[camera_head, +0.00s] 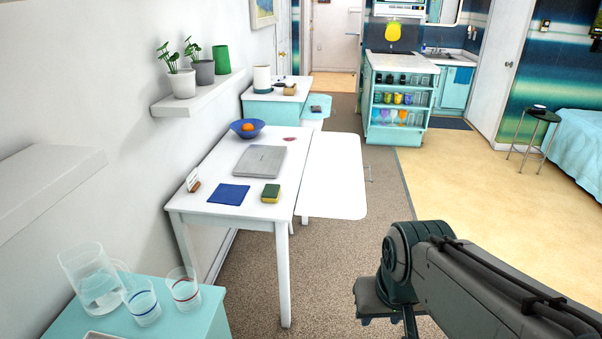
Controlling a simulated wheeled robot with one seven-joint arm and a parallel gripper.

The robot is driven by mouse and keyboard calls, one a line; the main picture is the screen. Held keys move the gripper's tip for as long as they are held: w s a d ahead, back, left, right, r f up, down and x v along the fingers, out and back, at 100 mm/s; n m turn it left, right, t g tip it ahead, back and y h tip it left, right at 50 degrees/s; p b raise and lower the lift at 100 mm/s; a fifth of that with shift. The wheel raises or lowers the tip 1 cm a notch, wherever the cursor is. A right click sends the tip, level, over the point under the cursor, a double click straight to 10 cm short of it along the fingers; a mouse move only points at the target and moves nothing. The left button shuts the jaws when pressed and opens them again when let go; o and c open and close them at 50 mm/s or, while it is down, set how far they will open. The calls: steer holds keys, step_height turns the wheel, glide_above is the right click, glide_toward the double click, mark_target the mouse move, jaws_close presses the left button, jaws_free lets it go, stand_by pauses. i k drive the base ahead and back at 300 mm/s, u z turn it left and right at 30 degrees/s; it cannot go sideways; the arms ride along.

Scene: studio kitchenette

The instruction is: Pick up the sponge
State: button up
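The sponge (271,193), with a green top and a yellow lower part, lies near the front right corner of the white table (252,217). Nothing touches it from above and it is in full view. My gripper (387,317) is at the bottom of the view, right of the table and well apart from the sponge. Its fingertips are cut off by the lower edge of the picture, so I cannot see whether it is open or shut.
A blue cloth (228,194), a grey laptop (259,161) and a blue bowl (246,131) share the table. A white bench (338,180) stands along its right side. A glass pitcher (90,280) and glasses stand front left. Carpet (385,215) to the right is clear.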

mark_target(271, 193)
steer(key=z, duration=0.25)
steer(key=i, duration=1.3)
steer(key=u, duration=0.9)
steer(key=i, duration=0.85)
steer(key=u, duration=0.75)
